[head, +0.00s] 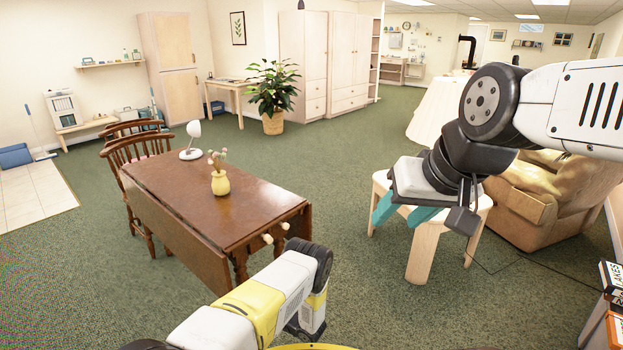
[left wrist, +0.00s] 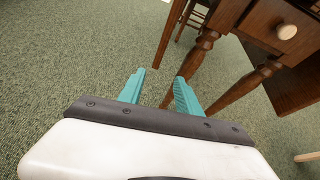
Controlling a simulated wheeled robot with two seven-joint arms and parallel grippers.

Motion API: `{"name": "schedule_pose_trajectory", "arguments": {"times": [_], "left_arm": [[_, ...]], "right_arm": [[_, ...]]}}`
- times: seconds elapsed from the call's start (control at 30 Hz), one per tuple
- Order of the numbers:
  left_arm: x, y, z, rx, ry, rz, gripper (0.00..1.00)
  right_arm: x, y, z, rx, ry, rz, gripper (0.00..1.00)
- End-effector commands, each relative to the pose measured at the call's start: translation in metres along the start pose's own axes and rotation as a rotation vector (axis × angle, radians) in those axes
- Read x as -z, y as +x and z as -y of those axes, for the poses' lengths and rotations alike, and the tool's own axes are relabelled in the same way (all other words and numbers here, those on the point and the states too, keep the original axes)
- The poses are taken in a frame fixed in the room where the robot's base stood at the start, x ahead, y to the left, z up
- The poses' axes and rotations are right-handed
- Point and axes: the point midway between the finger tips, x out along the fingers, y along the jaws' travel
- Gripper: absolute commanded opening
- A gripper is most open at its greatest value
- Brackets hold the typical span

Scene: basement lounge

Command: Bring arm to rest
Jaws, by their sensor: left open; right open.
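My right gripper (head: 402,212) hangs at the right of the head view, with its two teal fingers apart and nothing between them. It shows in front of a small round light-wood table (head: 425,258). My left arm comes in at the bottom of the head view, and its gripper is hidden there. In the left wrist view my left gripper (left wrist: 160,85) has its teal fingers apart and empty, above green carpet. The legs of the dark wooden drop-leaf table (left wrist: 205,45) are just beyond them.
The drop-leaf table (head: 205,205) carries a yellow vase (head: 220,183) and a white lamp (head: 193,140). Wooden chairs (head: 135,160) stand at its far left side. A tan leather armchair (head: 525,205) is at the right. Open green carpet (head: 330,160) lies between the two tables.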

Motion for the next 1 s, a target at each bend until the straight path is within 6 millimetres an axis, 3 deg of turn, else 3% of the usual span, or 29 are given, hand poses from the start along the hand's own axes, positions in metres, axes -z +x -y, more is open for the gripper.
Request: {"name": "schedule_pose_trajectory", "arguments": {"times": [0.27,0.37,0.47,0.7,1.0], "left_arm": [[-0.069,-0.005,0.018,-0.111,-0.155,-0.013,0.41],[-0.105,-0.01,0.024,-0.169,-0.238,-0.026,0.41],[-0.152,-0.019,0.029,-0.242,-0.35,-0.045,0.41],[-0.263,-0.06,0.021,-0.426,-0.651,-0.129,0.41],[-0.376,-0.134,-0.011,-0.61,-1.023,-0.278,0.41]], "right_arm": [[0.0,0.0,0.0,0.0,0.0,0.0,0.48],[0.0,0.0,0.0,0.0,0.0,0.0,0.48],[0.0,0.0,0.0,0.0,0.0,0.0,0.48],[0.0,0.0,0.0,0.0,0.0,0.0,0.48],[0.0,0.0,0.0,0.0,0.0,0.0,0.48]]}}
